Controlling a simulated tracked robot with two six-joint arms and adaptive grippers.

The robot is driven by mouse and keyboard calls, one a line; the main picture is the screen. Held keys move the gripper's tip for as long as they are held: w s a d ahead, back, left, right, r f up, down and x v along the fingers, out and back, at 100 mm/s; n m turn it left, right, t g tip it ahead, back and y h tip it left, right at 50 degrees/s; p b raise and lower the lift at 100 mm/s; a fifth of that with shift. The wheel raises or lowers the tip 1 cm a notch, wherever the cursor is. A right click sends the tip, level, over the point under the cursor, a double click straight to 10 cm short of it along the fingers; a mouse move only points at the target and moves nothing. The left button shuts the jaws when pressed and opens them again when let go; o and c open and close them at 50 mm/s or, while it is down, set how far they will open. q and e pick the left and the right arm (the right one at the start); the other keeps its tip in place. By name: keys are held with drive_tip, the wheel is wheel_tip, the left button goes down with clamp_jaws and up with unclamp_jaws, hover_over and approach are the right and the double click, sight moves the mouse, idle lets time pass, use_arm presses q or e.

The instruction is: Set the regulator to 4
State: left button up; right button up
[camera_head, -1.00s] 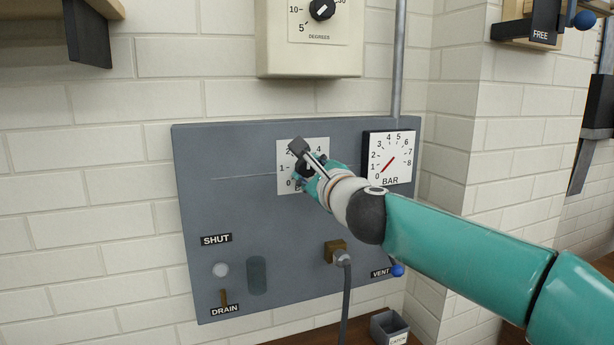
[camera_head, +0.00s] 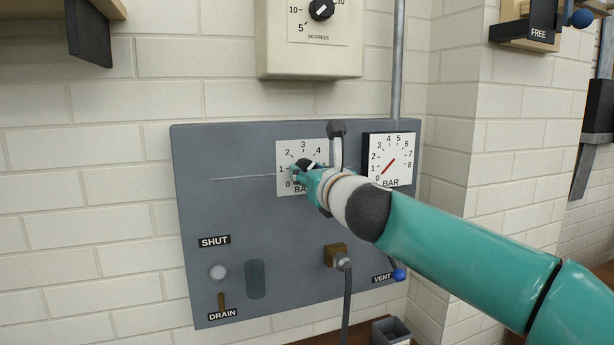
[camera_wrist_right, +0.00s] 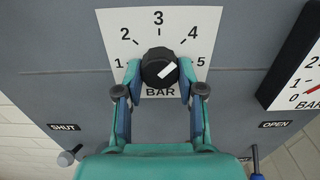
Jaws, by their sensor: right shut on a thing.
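The regulator is a black round knob (camera_wrist_right: 155,60) with a white mark, on a white dial plate (camera_wrist_right: 115,27) numbered up to 5 and labelled BAR. My right gripper (camera_wrist_right: 159,78) has one finger on each side of the knob and is shut on it. In the right wrist view the white mark points up and right, towards the 4 to 5 side; its exact reading is hard to tell. In the head view my right gripper (camera_head: 304,172) covers the lower right of the dial plate (camera_head: 285,150). My left gripper is not in view.
The grey panel (camera_head: 235,200) also carries a BAR gauge (camera_head: 402,178) with a red needle, close right of my wrist. Below are a hose fitting (camera_head: 336,254), a blue VENT knob (camera_head: 398,275) and a DRAIN lever (camera_head: 222,299). A DEGREES box (camera_head: 275,50) hangs above.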

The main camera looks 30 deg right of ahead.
drive_tip(key=shift+w+f, duration=0.1)
drive_tip(key=shift+f, duration=0.3)
drive_tip(key=o, duration=1.1)
drive_tip(key=shift+r, duration=0.15)
drive_tip(key=shift+o, duration=0.2)
drive_tip(key=shift+r, duration=0.1)
drive_tip(key=v, duration=1.2)
